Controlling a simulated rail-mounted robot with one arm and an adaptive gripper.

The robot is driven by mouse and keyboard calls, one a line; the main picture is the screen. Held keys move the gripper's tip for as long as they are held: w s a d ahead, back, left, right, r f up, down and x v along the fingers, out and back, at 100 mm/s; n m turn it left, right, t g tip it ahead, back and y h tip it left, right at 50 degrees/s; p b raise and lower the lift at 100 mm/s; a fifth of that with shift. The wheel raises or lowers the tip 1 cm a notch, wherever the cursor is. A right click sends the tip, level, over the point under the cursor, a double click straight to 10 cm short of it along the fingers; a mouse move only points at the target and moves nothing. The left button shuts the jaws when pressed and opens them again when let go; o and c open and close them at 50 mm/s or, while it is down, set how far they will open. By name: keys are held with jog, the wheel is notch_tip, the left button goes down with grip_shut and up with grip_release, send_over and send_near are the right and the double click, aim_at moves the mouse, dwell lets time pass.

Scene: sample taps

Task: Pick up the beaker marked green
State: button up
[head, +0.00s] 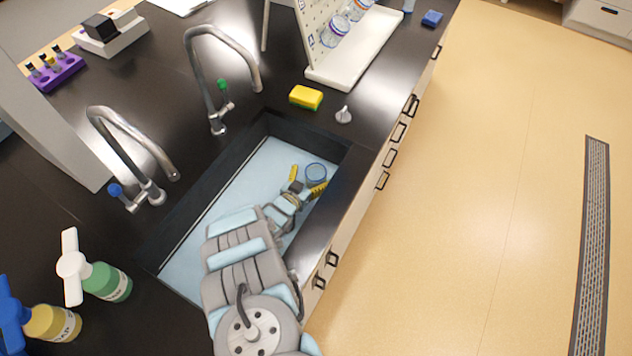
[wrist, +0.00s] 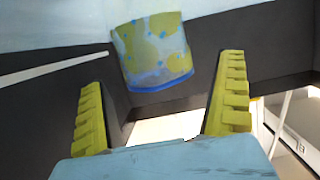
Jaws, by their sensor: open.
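A clear beaker (head: 316,173) with a bluish rim is at the sink's right side, by my gripper's fingertips. In the wrist view the beaker (wrist: 152,52) shows yellow-green patches, blue spots and a blue rim, tilted in the picture. I cannot tell whether the patches are its green marking. My gripper (head: 305,180) has its yellow fingers spread, one on each side of the beaker's near side. In the wrist view the gripper (wrist: 163,75) is empty between its fingers, with the beaker just beyond the tips. Whether a finger touches it is unclear.
The dark sink wall (head: 225,170) surrounds a light-blue basin. Two curved taps (head: 128,140) stand left of it. A yellow sponge (head: 306,97) and a grey stopper-like piece (head: 344,115) lie behind it. More beakers (head: 335,30) hang on a white pegboard rack. Soap bottles (head: 108,282) stand front left.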

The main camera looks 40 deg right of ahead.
aim_at(320, 167)
jog(key=shift+r+x, duration=0.1)
jog(key=shift+x, duration=0.65)
jog(key=shift+r+x, duration=0.15)
jog(key=shift+x, duration=0.65)
jog(key=shift+b+x, duration=0.5)
jog(key=shift+x, duration=0.6)
jog(key=shift+s, duration=0.1)
jog(key=c, duration=1.6)
jog(key=shift+c, duration=0.2)
